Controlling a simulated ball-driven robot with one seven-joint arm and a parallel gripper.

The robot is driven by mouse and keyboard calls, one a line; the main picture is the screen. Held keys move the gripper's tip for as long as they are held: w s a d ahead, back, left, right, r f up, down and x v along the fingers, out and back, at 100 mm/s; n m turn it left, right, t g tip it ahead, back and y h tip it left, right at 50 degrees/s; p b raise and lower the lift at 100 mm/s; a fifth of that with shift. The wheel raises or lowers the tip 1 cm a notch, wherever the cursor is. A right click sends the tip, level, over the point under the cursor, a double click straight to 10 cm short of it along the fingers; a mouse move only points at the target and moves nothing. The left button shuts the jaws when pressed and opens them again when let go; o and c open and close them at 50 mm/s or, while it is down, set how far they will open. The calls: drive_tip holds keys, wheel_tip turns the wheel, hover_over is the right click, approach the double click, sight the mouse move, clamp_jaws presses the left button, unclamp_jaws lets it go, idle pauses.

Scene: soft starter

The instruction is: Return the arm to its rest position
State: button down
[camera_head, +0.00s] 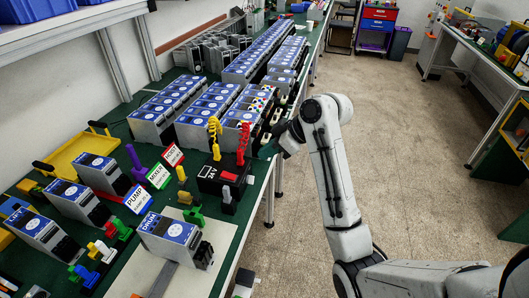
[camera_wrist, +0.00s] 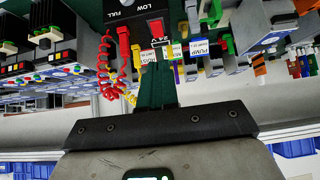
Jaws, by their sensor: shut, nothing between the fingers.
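My arm (camera_head: 333,165) rises from the lower right, bends at a raised elbow and reaches left to the table's edge. My gripper (camera_head: 287,140) is at its end, dark and small, beside the right edge of the green-topped table (camera_head: 228,240). It is shut and empty. Its fingertips are hard to make out in the head view. In the wrist view the dark gripper body fills the bottom middle, and the table's parts show upside down beyond it.
Rows of blue-topped grey modules (camera_head: 205,100) cover the table. A black box (camera_head: 222,178) with red and yellow coiled leads stands near my gripper. A yellow tray (camera_head: 80,158) lies at left. Open floor (camera_head: 400,130) lies right of the table; another bench (camera_head: 480,60) stands at right.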

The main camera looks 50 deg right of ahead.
idle(0.4)
drive_tip(key=s+a+f+m+g, duration=0.1)
drive_tip(key=s+a+f+g, duration=0.1)
drive_tip(key=s+a+f, duration=0.4)
drive_tip(key=s+a+f+m+g, duration=0.2)
drive_tip(key=a+f, duration=0.6)
drive_tip(key=a, duration=0.2)
drive_tip(key=s+a+f+m+g+h, duration=0.1)
drive_tip(key=s+f, duration=0.2)
drive_tip(key=s, duration=0.5)
drive_tip(key=s+a+f+g+h, duration=0.2)
drive_tip(key=s+f, duration=0.1)
drive_tip(key=s, duration=0.5)
drive_tip(key=shift+s+a+m, duration=0.15)
drive_tip(key=shift+a+m, duration=0.05)
drive_tip(key=shift+m, duration=0.2)
